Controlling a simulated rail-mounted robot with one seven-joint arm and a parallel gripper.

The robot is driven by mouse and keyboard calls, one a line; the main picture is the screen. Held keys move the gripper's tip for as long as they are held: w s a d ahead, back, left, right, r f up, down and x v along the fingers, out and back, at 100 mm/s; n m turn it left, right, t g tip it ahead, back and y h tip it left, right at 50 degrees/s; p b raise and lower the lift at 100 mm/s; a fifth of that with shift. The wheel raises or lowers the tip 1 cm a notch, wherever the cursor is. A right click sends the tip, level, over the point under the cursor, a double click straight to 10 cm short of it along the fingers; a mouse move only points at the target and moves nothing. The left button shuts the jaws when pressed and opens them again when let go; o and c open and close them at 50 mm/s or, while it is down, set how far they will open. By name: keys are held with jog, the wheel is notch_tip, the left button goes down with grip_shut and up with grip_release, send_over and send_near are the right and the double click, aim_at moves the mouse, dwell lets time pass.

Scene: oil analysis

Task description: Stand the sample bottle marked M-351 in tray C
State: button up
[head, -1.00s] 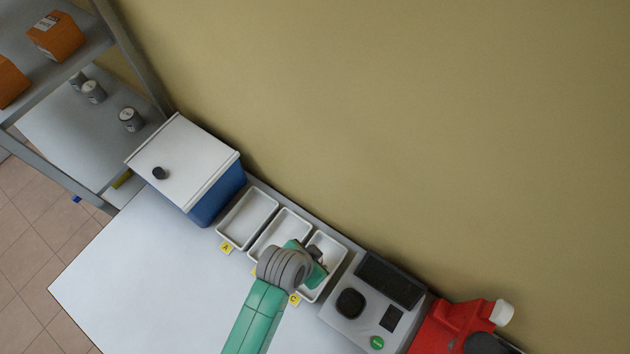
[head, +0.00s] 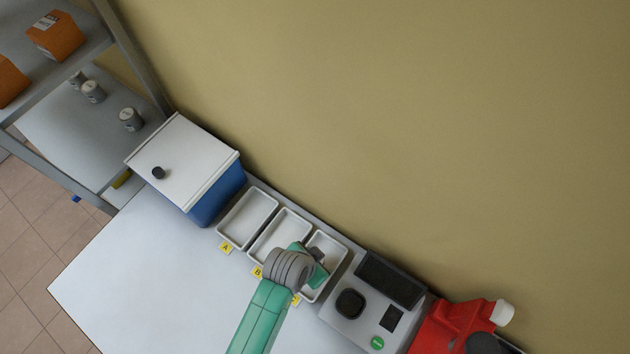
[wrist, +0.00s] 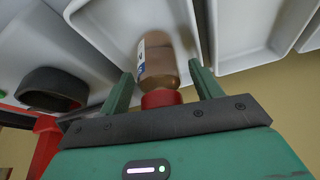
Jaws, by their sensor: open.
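A brown sample bottle (wrist: 158,58) with a red cap (wrist: 161,98) and a white-and-blue label shows in the wrist view. Its cap is toward my gripper and its base is over or on the floor of a white tray (wrist: 108,32). I cannot read the label's marking. My gripper (wrist: 163,82) is open, with one green finger on each side of the bottle and visible space beside it. In the head view my gripper (head: 318,262) is over tray C (head: 338,264), the right one of three white trays. The bottle is hidden there by my arm.
Tray A (head: 247,193) and tray B (head: 262,252) lie to the left, then a blue box with a white lid (head: 185,165). A grey instrument (head: 352,325) stands close on the right, then a red container (head: 455,325). The front left of the table is clear.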

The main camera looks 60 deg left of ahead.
jog(key=p+v, duration=0.1)
jog(key=v, duration=1.1)
jog(key=shift+r, duration=0.1)
